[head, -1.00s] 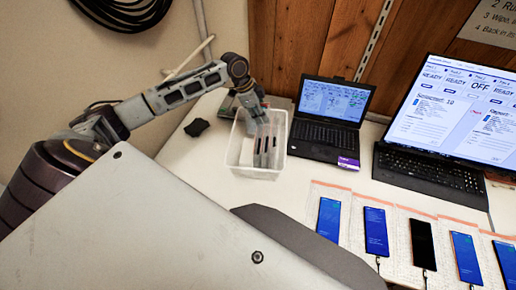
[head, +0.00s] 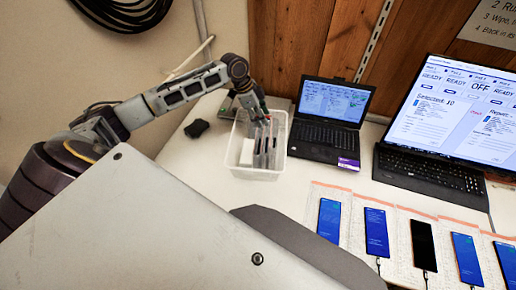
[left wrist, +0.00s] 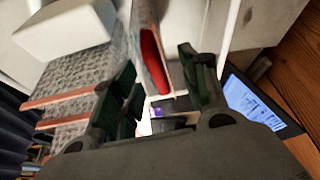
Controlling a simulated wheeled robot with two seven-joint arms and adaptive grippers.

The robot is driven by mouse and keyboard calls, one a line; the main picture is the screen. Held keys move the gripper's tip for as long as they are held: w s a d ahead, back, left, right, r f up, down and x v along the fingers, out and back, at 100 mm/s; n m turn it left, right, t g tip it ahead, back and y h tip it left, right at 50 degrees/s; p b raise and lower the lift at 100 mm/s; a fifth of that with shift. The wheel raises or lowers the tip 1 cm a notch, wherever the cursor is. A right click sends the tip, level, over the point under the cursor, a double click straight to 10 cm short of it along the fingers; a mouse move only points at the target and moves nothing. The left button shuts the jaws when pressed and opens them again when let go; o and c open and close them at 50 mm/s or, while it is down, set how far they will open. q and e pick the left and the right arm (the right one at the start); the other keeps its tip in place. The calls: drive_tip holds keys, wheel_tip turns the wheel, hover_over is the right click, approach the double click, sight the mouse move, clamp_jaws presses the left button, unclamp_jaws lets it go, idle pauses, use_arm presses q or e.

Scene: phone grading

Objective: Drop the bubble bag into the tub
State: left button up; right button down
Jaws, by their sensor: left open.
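The clear white tub (head: 255,174) stands on the table left of the laptop. Several bubble bags (head: 262,148) stand upright inside it; in the left wrist view, bags with orange edges (left wrist: 75,80) lean at the left. My left gripper (head: 258,118) is over the tub, its fingers pointing down at the bags. In the left wrist view my left gripper (left wrist: 160,88) is open, with a bubble bag holding a red item (left wrist: 152,62) in the gap between the fingers. Whether a finger touches that bag is unclear. My right gripper is not in view.
A white block (head: 246,152) sits in the tub beside the bags. A laptop (head: 325,128) stands close at the tub's right. A black lump (head: 197,128) lies left of it. Several phones on bubble bags (head: 376,232) line the front right, before a large monitor (head: 455,105).

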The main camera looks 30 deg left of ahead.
use_arm(q)
drive_tip(key=v, duration=1.2)
drive_tip(key=shift+s, duration=0.1)
drive_tip(key=shift+s+f, duration=0.1)
drive_tip(key=shift+f, duration=0.05)
idle(0.8)
